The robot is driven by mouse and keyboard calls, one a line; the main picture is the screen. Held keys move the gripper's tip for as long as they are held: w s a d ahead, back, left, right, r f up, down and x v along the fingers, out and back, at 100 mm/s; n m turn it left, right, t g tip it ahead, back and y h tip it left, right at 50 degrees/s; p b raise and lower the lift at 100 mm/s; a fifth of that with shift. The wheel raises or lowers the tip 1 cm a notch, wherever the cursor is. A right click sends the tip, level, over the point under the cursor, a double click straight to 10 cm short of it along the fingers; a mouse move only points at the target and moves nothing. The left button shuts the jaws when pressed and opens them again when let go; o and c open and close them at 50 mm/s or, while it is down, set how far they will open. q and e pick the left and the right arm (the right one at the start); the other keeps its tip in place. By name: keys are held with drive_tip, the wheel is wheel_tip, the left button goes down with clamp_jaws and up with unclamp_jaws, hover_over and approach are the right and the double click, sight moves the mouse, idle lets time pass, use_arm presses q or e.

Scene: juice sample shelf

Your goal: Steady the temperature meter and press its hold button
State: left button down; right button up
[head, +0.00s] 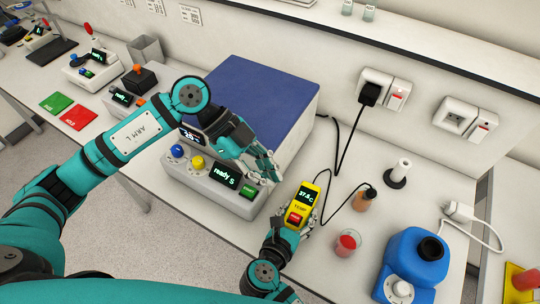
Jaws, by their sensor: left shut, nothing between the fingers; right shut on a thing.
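The temperature meter (302,202) is yellow, with a dark display lit in green digits and the label TEMP. A red button (295,218) sits on its lower face. My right gripper (298,226) is shut on the meter from its lower end, near the front of the bench. The fingers are partly hidden by the meter. My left gripper (267,170) is shut and empty, up and to the left of the meter, over the right side of the grey machine. It appears apart from the meter. A thin black cable runs from the meter to a small orange-brown bottle (364,200).
The grey machine (222,190) with a blue top (265,100) and a small screen reading ready stands left of the meter. A black plug cable (348,135) hangs behind.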

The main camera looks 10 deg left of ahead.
drive_tip(key=o, duration=1.6)
drive_tip(key=shift+f, duration=0.1)
drive_tip(key=shift+c, duration=0.2)
